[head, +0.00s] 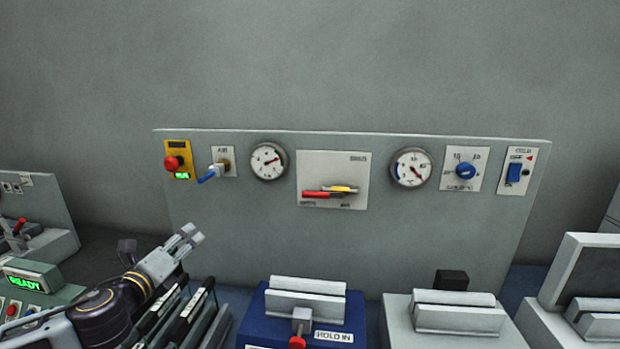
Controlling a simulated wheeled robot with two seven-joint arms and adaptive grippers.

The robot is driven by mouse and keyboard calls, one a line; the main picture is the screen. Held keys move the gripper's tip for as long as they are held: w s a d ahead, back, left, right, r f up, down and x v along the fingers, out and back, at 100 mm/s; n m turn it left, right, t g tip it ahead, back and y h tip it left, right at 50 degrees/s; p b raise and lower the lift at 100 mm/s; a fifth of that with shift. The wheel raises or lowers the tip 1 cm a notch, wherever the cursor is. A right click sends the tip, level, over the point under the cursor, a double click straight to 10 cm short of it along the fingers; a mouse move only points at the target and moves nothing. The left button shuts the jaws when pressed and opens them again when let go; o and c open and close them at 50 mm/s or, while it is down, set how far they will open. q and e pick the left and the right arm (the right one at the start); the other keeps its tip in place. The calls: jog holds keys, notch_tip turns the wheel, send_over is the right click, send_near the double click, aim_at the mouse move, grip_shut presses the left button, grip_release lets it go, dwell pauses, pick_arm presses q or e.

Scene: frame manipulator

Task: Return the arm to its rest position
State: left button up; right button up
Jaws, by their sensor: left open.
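My left arm comes in from the lower left in the head view. My left gripper (192,234) is open, with its two fingertips close together, and nothing shows between them. It points up and to the right, in front of the lower left part of the grey upright panel (330,235). It appears below the blue-handled air valve (212,172). My right arm and gripper do not show.
The panel carries a red button (173,162), two gauges (268,161) (411,167), a red-handled lever, a blue knob (466,171) and a blue switch (514,172). A blue fixture (263,325) and a grey fixture (455,340) stand in front. A dark slotted rack (196,312) is beside my arm.

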pick_arm(q)
jog(key=s+d+f+n+g+y, duration=0.1)
jog(key=s+d+f+n+g, duration=0.2)
jog(key=f+n, duration=0.6)
jog(key=s+d+f+n+g+y, duration=0.1)
jog(key=s+f+n+g+y, duration=0.15)
jog(key=s+f+n, duration=0.55)
jog(key=s+d+f+n+g+h, duration=0.1)
jog(key=s+d+f+n+g, duration=0.1)
jog(key=s+f+n+g, duration=0.4)
jog(key=s+d+f+n+g+h, duration=0.1)
jog(key=s+d+f+n+g, duration=0.15)
jog(key=s+f, duration=0.7)
notch_tip(320, 180, down, 34)
jog(key=s+f, duration=0.1)
jog(key=s, duration=0.1)
jog(key=s+a+f+g, duration=0.1)
jog(key=s+a+f, duration=0.1)
jog(key=s+f, duration=0.7)
jog(key=s+a+f+g, duration=0.1)
jog(key=s+a+f, duration=0.1)
jog(key=s+f, duration=0.7)
jog(key=s, duration=0.4)
jog(key=shift+a+f, duration=0.3)
jog(key=shift+a, duration=0.05)
jog(key=shift+n, duration=0.25)
